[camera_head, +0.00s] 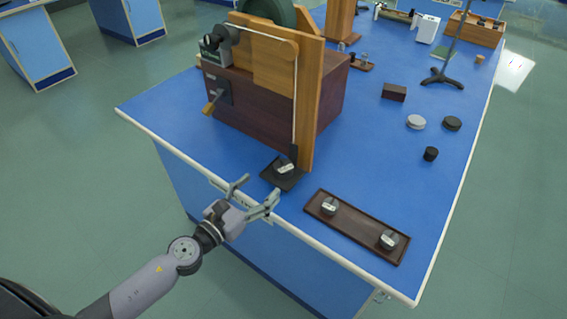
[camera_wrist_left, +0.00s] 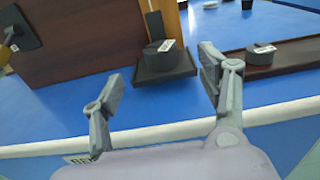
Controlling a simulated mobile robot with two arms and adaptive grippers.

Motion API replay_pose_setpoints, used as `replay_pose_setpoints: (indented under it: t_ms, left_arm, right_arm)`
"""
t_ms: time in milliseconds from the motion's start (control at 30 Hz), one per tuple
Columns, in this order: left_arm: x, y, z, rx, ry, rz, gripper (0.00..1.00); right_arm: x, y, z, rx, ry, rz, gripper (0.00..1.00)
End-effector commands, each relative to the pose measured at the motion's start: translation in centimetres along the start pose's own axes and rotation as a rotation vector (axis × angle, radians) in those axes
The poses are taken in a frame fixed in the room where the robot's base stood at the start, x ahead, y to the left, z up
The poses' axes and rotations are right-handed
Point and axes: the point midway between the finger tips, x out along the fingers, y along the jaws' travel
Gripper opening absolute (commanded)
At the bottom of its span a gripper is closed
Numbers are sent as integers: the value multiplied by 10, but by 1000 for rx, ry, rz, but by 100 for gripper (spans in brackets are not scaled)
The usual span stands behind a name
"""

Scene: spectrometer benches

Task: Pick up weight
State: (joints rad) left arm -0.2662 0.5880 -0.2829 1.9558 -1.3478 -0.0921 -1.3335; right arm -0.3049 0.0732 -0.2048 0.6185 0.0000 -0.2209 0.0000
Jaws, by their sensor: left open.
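A dark round weight with a pale label (camera_head: 284,168) sits on a small dark square plate (camera_head: 270,175) beside the wooden upright. In the left wrist view that weight (camera_wrist_left: 160,54) is ahead, between and beyond my fingers. Two similar weights, the nearer-left one (camera_head: 329,206) and the right one (camera_head: 389,240), sit on a long brown tray (camera_head: 357,231). One tray weight shows in the left wrist view (camera_wrist_left: 260,54). My left gripper (camera_head: 257,192) is open and empty at the bench's front edge, just short of the small plate. My right gripper is not seen.
A large wooden apparatus with a crank and tall upright (camera_head: 308,120) stands behind the small plate. A small dark cylinder (camera_head: 431,154), a grey disc (camera_head: 415,122), a dark disc (camera_head: 452,123) and a brown block (camera_head: 394,92) lie to the right. The blue bench between is clear.

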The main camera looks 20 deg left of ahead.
Motion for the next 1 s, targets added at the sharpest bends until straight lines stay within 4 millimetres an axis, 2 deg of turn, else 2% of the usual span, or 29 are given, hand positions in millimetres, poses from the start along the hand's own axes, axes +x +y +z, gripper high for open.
replay_pose_setpoints:
  t_ms: [33, 133, 433, 700, 1000]
  left_arm:
    - [11, 1, 4, -2, -3, 2, 68]
    - [26, 0, 3, -3, -2, 1, 68]
    - [50, 1, 0, -2, -1, 2, 68]
    - [88, 2, -1, -3, -1, 2, 68]
    - [94, 2, -2, -2, 1, 0, 68]
  right_arm:
    - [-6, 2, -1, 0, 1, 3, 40]
    - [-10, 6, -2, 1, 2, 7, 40]
    - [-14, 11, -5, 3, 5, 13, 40]
    - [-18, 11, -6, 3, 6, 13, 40]
    - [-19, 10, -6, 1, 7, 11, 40]
